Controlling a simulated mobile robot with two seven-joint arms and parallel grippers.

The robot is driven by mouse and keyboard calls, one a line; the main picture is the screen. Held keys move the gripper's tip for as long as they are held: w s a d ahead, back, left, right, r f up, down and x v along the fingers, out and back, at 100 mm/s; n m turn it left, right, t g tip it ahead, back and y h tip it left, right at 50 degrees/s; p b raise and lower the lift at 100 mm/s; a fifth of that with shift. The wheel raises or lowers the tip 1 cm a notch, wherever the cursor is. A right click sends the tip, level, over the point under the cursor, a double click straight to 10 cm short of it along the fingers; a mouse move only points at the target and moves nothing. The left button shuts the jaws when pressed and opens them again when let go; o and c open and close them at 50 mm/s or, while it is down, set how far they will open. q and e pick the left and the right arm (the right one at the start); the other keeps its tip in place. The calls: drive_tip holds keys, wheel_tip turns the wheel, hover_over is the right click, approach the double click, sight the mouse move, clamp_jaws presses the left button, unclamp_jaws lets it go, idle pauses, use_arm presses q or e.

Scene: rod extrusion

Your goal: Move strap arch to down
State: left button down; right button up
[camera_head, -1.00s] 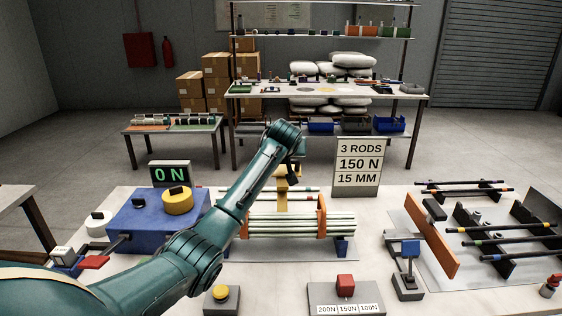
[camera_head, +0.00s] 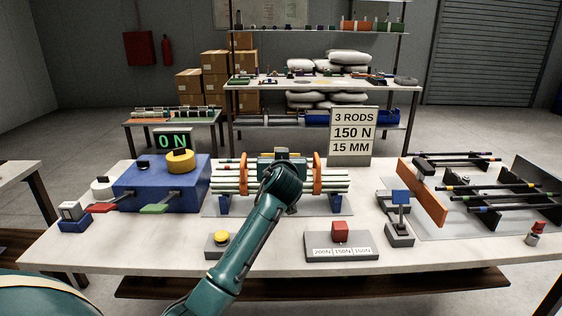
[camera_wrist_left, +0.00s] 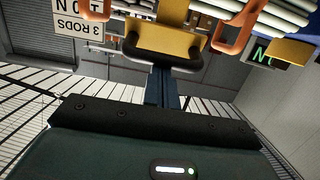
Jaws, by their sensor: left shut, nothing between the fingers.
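In the head view, a bundle of pale rods (camera_head: 230,182) lies across a stand, with an orange upright (camera_head: 318,174) near each end. My left arm reaches over its middle, and its wrist hides most of what is there. In the left wrist view, a yellow block with black edging (camera_wrist_left: 165,42), probably the strap arch, stands between the orange pieces (camera_wrist_left: 238,32). My left gripper (camera_wrist_left: 164,76) is shut and empty, with its tips close to the yellow block. I cannot tell whether they touch. My right gripper is not in view.
A blue box with a yellow knob (camera_head: 180,162) stands left of the rods. In front are a yellow button (camera_head: 221,237) and a red-knobbed selector (camera_head: 340,231). A blue-topped lever (camera_head: 400,196) and an orange plate (camera_head: 422,192) stand to the right.

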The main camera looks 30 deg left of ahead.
use_arm(q)
drive_tip(key=s+d+f+t+y+b, duration=0.2)
drive_tip(key=f+b, duration=0.5)
drive_tip(key=b, duration=0.5)
drive_tip(key=shift+s+d+t, duration=0.25)
drive_tip(key=shift+s+t, duration=0.35)
drive_tip(key=shift+s, duration=0.45)
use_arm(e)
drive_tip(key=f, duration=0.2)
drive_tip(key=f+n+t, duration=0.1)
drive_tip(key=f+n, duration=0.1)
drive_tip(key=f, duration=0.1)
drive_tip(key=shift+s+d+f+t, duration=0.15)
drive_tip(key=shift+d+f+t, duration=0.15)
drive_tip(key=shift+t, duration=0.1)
